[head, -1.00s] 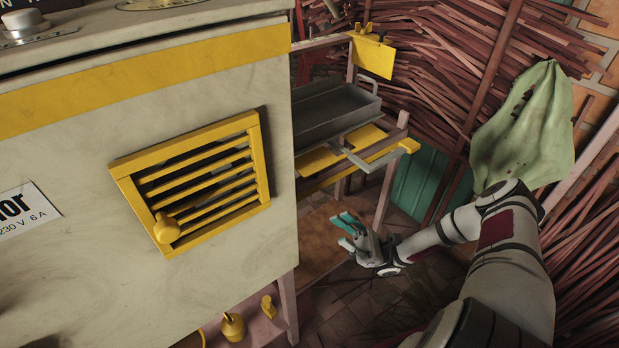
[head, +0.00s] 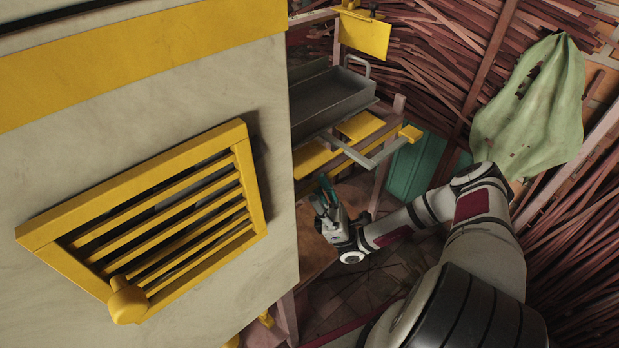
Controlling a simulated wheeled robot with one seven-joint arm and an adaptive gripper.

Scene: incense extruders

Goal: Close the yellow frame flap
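The yellow frame flap (head: 240,180) is a slatted grille on the side of the pale machine (head: 100,125), filling the left of the head view. A round yellow knob (head: 127,300) sits on its lower edge. Dark gaps show between the slats. The flap's frame stands out from the panel, but how far it is open is hard to tell. My gripper (head: 323,194), with teal fingertips, is to the right of the flap, beyond the machine's corner. It points upward, apart from the flap, and no held thing shows. The finger gap is too small to judge.
A grey metal tray (head: 335,98) and a yellow-trimmed rack (head: 362,125) stand just behind my gripper. A teal bin (head: 412,160) is behind my arm. A green cloth (head: 532,100) hangs at right before bundles of reddish sticks (head: 430,60). Open space lies in front of the flap.

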